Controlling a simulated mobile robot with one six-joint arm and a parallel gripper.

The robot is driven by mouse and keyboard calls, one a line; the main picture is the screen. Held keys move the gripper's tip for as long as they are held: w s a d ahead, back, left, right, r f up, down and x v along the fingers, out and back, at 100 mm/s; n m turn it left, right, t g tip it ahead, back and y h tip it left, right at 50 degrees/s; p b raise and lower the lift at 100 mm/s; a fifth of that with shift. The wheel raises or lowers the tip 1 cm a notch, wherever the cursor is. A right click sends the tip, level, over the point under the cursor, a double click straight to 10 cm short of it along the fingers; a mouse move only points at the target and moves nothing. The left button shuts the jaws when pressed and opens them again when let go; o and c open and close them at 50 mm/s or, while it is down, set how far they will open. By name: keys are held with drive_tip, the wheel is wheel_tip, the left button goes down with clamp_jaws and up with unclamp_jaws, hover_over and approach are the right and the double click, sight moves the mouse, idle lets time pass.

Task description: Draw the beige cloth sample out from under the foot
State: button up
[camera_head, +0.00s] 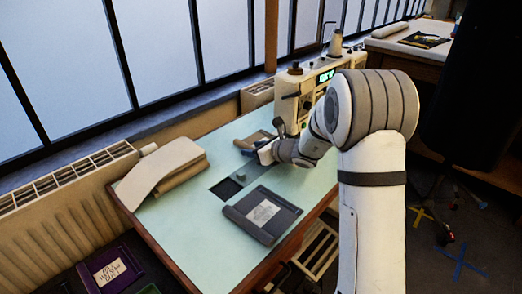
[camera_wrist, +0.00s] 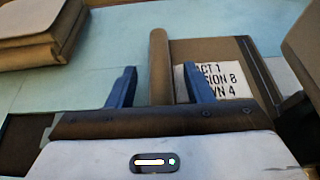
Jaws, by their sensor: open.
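The beige cloth sample (camera_head: 257,137) lies flat on the pale green table at the sewing machine (camera_head: 292,100); in the head view my gripper and arm partly cover it. In the wrist view the sample (camera_wrist: 205,52) looks brown, with a white printed label (camera_wrist: 220,82) and a thick rolled edge (camera_wrist: 158,60). My gripper (camera_head: 249,148) is low over the table at the sample. Its two blue fingers are open in the wrist view (camera_wrist: 160,86), one on either side of the rolled edge, with gaps showing. The foot itself is not clearly visible.
Folded cloth (camera_head: 165,170) is stacked at the table's left and shows in the wrist view (camera_wrist: 38,32). A dark recess (camera_head: 227,188) and a dark labelled folder (camera_head: 262,214) lie nearer the front. The left middle of the table (camera_head: 185,215) is clear.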

drive_tip(key=shift+c, duration=0.5)
clamp_jaws()
drive_tip(key=shift+a, duration=0.1)
drive_tip(key=shift+s, duration=0.1)
